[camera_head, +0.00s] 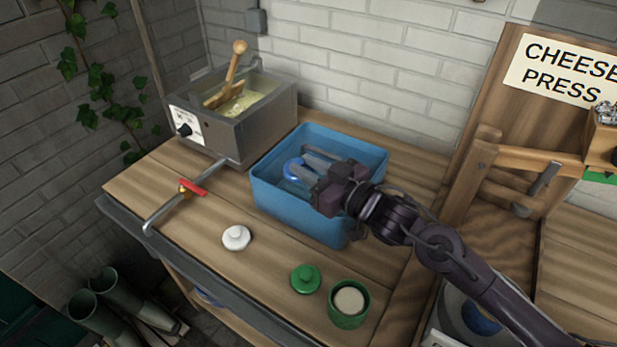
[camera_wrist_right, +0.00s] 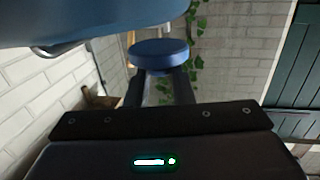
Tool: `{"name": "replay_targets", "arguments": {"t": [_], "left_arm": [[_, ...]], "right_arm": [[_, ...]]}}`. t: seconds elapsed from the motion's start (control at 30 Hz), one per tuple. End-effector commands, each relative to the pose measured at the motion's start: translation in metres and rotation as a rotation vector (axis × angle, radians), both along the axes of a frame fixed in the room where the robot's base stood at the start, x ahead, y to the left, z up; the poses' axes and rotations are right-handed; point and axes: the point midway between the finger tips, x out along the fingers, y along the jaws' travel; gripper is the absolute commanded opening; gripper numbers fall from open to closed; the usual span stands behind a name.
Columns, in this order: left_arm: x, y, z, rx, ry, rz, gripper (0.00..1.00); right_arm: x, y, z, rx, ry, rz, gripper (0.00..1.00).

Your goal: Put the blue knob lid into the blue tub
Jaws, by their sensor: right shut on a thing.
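The blue tub (camera_head: 298,212) stands open on the wooden bench. My right gripper (camera_head: 303,168) reaches over the tub from the right and is shut on the blue knob lid (camera_head: 291,169). In the right wrist view the lid (camera_wrist_right: 158,53) is a round blue disc between the two finger ends. In the head view the lid appears within the tub's opening; its exact height against the rim and floor is hard to tell. A blue surface, likely the tub (camera_wrist_right: 100,20), fills the top left of the wrist view. My left gripper is not in view.
A white knob lid (camera_head: 236,237), a green knob lid (camera_head: 305,279) and a green pot (camera_head: 348,304) stand in front of the tub. A grey vat (camera_head: 262,120) with a pipe and red-handled tap (camera_head: 193,187) is at left. A wooden press (camera_head: 500,185) is at right.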

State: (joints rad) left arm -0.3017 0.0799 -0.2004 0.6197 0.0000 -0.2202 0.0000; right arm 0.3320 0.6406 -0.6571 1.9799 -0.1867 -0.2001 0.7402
Motion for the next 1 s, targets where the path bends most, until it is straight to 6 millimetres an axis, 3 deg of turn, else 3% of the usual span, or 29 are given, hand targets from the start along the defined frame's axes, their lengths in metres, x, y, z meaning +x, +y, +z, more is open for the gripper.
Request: {"name": "replay_targets", "arguments": {"t": [0.1,0.2,0.73,0.77,0.9,1.0], "left_arm": [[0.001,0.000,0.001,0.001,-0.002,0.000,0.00],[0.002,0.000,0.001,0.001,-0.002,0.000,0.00],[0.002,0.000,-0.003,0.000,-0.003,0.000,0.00],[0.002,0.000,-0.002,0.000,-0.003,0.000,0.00],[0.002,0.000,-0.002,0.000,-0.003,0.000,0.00],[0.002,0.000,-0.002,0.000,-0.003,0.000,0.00]], "right_arm": [[0.000,0.000,-0.021,-0.001,0.005,0.000,0.00],[0.000,0.000,-0.029,0.001,0.002,-0.001,0.00],[0.000,0.000,-0.039,0.000,0.001,-0.001,0.00],[0.000,0.000,-0.037,0.000,0.000,-0.001,0.25],[0.000,0.000,-0.037,-0.001,0.001,-0.001,0.43],[0.000,0.000,-0.037,-0.001,0.001,-0.001,0.43]]}}
